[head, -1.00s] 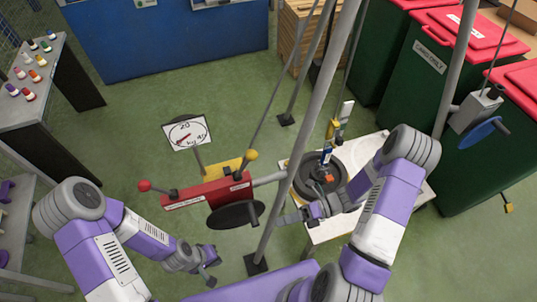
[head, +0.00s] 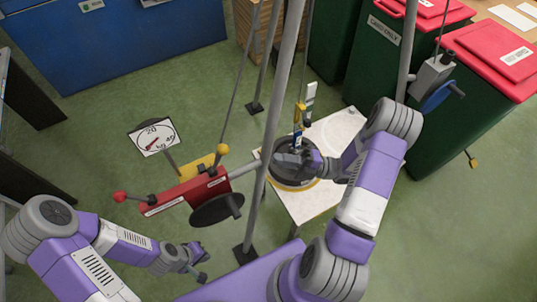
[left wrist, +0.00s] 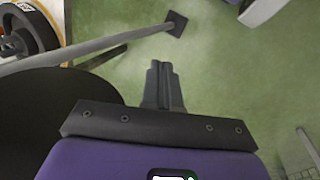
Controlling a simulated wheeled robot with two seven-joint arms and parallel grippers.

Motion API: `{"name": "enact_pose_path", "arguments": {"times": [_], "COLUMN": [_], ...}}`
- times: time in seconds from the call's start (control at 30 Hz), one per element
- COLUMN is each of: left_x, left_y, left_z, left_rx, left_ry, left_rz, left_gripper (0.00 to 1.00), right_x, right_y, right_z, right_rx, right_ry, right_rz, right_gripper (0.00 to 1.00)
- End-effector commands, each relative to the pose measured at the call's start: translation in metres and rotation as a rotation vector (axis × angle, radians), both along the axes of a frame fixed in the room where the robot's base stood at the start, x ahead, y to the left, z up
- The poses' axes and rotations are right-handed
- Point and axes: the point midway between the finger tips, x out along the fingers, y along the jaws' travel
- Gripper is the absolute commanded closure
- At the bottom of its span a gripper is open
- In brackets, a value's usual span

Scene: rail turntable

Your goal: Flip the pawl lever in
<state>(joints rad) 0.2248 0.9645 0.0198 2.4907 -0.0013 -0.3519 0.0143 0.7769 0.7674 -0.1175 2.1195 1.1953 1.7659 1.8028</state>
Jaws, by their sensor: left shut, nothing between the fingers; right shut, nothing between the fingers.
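A red winch box (head: 184,196) is mounted at the grey post. One lever on it has a yellow knob (head: 222,149) standing up, and another has a red knob (head: 120,197) out to the left. The labels are too small to read, so I cannot tell for sure which is the pawl lever. My left gripper (head: 203,270) is shut and empty, low and in front of the box, apart from both levers; its closed fingers show in the left wrist view (left wrist: 163,86). My right gripper (head: 286,160) is shut and empty at the dark round weight (head: 290,180); contact is unclear.
The weight sits on a white table (head: 313,203) behind the grey post (head: 279,95). A black disc (head: 217,209) hangs before the box. A dial (head: 153,137) stands behind it. A blue-handled winch (head: 433,75) is on another post. Green floor is open at left.

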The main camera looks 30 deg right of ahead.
Motion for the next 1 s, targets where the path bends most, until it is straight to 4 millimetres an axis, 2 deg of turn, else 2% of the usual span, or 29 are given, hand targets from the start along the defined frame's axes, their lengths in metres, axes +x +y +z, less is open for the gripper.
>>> {"name": "enact_pose_path", "arguments": {"times": [0.3,0.5,0.7,1.0], "left_x": [0.000,0.000,0.000,0.000], "left_y": [0.000,0.000,0.000,0.000], "left_z": [-0.005,-0.009,-0.011,-0.010], "left_rx": [0.000,0.000,0.000,0.000], "left_ry": [0.000,0.000,0.000,0.000], "left_rz": [0.000,0.000,0.000,0.000], "left_gripper": [1.00,1.00,1.00,1.00], "right_x": [0.029,0.044,0.052,0.054], "right_y": [0.058,0.088,0.102,0.104], "right_z": [0.022,0.034,0.039,0.041], "right_rx": [0.001,0.000,0.000,0.000], "right_ry": [-0.002,-0.003,-0.001,0.000], "right_rz": [0.006,0.005,0.002,0.001], "right_gripper": [1.00,1.00,1.00,1.00]}}
